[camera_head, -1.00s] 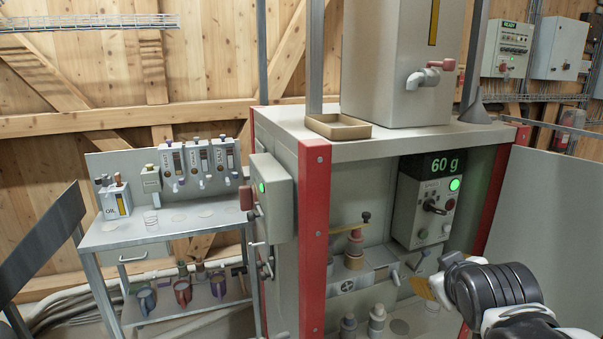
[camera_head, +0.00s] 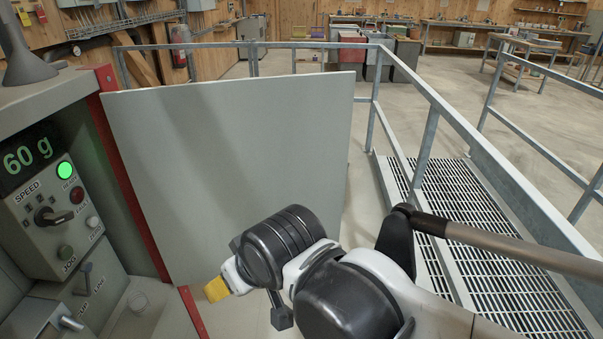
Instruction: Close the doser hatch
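A large flat grey panel (camera_head: 230,140) stands open at the right side of the cabinet, along its red corner post (camera_head: 130,190). It looks like the hatch door, but no label on it shows. My arm reaches in from the lower right, in front of the panel's lower edge. My gripper (camera_head: 216,289) is partly hidden at the arm's end; a yellow piece shows there. I cannot tell whether its fingers are open or shut, or whether it touches the panel.
The control box (camera_head: 50,215) with a green lamp and a "60 g" display (camera_head: 28,157) is at the left. A metal railing (camera_head: 440,105) and grated walkway (camera_head: 490,270) are at the right. Open floor lies beyond the panel.

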